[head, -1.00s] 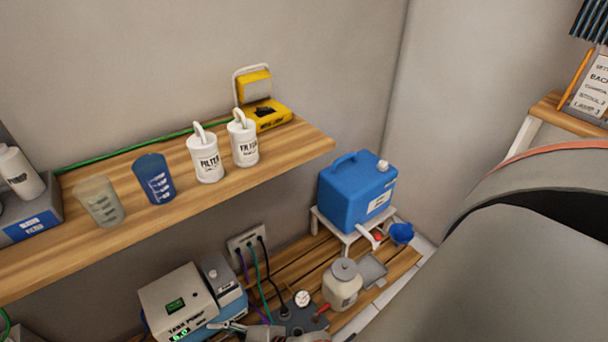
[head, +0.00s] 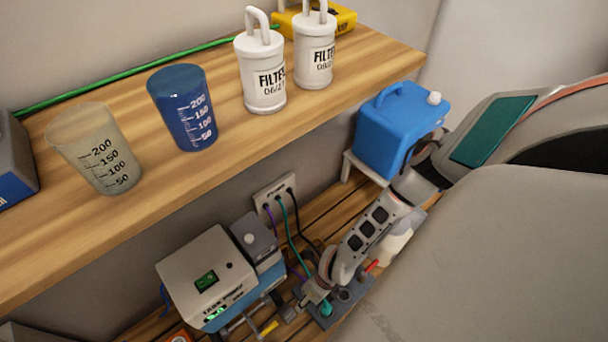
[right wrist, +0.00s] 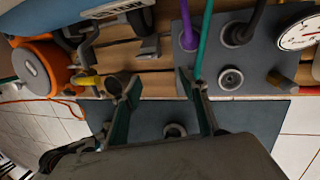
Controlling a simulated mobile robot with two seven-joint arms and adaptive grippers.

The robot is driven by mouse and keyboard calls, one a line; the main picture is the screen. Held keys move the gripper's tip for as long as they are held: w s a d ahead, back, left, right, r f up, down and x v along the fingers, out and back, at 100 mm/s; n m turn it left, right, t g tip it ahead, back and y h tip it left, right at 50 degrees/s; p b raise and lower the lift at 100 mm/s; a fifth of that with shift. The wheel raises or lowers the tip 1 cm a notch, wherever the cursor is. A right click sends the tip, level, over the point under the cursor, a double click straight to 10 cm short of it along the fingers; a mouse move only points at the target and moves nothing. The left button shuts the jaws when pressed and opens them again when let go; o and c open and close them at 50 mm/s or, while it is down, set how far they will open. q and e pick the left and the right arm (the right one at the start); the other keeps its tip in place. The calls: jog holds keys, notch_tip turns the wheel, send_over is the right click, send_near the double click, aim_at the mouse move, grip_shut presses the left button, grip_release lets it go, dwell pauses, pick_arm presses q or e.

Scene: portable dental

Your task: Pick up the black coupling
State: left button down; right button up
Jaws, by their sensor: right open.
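My right gripper (right wrist: 160,108) is open, its two fingers apart over a grey plate (right wrist: 150,118) with a round socket (right wrist: 176,131). In the head view my right gripper (head: 306,302) is small, low beside the control unit. A black hose ends in what looks like the black coupling (right wrist: 237,33) on a dark panel, beyond the fingers and to the right of the green hose (right wrist: 204,45). The fingers do not touch it. A purple hose (right wrist: 207,18) ends in a dark fitting left of it. My left gripper is not in view.
The control unit (head: 205,272) stands left of my right gripper. An orange cylinder (right wrist: 42,68) lies left in the wrist view; a gauge (right wrist: 297,36) is at the right. The blue canister (head: 395,135) stands behind my right arm. The shelf (head: 215,165) overhangs this area.

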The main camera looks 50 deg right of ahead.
jog(key=w+d+h, duration=0.1)
jog(key=d, duration=0.3)
jog(key=w+d+f+n, duration=0.1)
jog(key=d, duration=0.3)
jog(key=w+d+h, duration=0.1)
jog(key=d, duration=0.2)
jog(key=shift+d+f+n+h, duration=0.25)
jog(key=shift+d+n+h, duration=0.05)
jog(key=shift+d, duration=0.1)
jog(key=f, duration=0.1)
jog(key=f+b, duration=0.1)
jog(key=shift+d+f, duration=0.35)
jog(key=shift+w+d+f+b, duration=0.1)
jog(key=shift+f+b, duration=0.35)
jog(key=f+b, duration=0.1)
jog(key=f, duration=0.1)
jog(key=f+b, duration=0.1)
jog(key=shift+d+f, duration=0.2)
jog(key=shift+f, duration=0.55)
jog(key=shift+w+r, duration=0.2)
jog(key=shift+w, duration=0.2)
pick_arm(q)
jog(key=d+n, duration=0.2)
jog(key=d, duration=0.1)
jog(key=shift+s+n+t+h, duration=0.2)
jog(key=shift+n+t+h, duration=0.1)
jog(key=shift+n, duration=0.1)
pick_arm(e)
jog(key=c, duration=1.2)
